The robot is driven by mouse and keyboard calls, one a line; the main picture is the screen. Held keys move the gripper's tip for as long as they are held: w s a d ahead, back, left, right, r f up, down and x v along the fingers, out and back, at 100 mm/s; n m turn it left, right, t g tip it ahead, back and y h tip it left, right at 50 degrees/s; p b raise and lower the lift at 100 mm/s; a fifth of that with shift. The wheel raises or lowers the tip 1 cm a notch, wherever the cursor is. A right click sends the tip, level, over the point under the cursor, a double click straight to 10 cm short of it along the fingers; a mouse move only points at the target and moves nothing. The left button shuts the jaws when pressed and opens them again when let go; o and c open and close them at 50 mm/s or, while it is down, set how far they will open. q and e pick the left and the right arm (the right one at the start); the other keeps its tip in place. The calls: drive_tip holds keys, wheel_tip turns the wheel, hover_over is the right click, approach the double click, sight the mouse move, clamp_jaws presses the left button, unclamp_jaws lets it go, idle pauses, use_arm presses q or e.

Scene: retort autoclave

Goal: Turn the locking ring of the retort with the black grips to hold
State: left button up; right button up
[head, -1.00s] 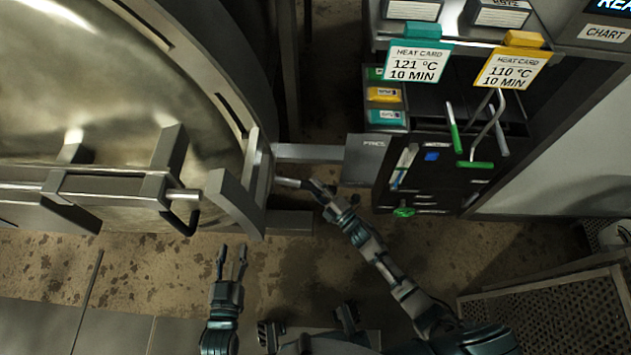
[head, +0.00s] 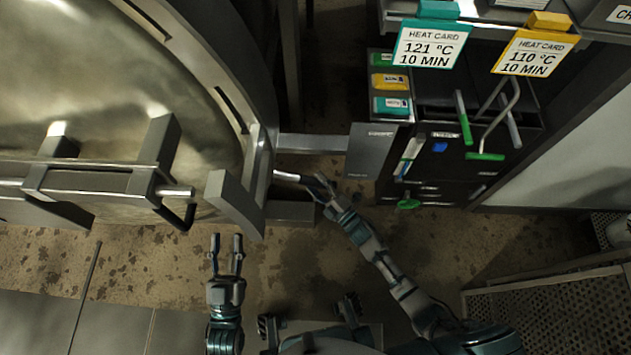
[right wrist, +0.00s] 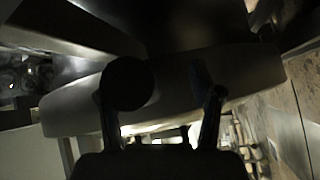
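The retort's round metal door (head: 80,95) fills the left of the head view, with the curved locking ring (head: 222,80) around its edge. A short bright bar (head: 287,176) sticks out at the ring's lower right side. My right gripper (head: 312,183) is at the bar's outer end; any black grip there is hidden by the fingers. In the right wrist view the fingers (right wrist: 165,98) stand apart, with a dark round shape at the left one and a pale bar behind. I cannot tell if they hold anything. My left gripper (head: 226,243) is open and empty, below the ring.
A cross bar with a black hooked handle (head: 180,215) spans the door. A dark cabinet (head: 450,160) with green-handled levers and heat cards stands at the right. A perforated metal platform (head: 560,305) is at the lower right. Stained floor lies around my left gripper.

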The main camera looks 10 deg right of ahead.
drive_tip(key=shift+s, duration=0.1)
idle(0.4)
drive_tip(key=v, duration=1.2)
drive_tip(key=shift+d, duration=0.15)
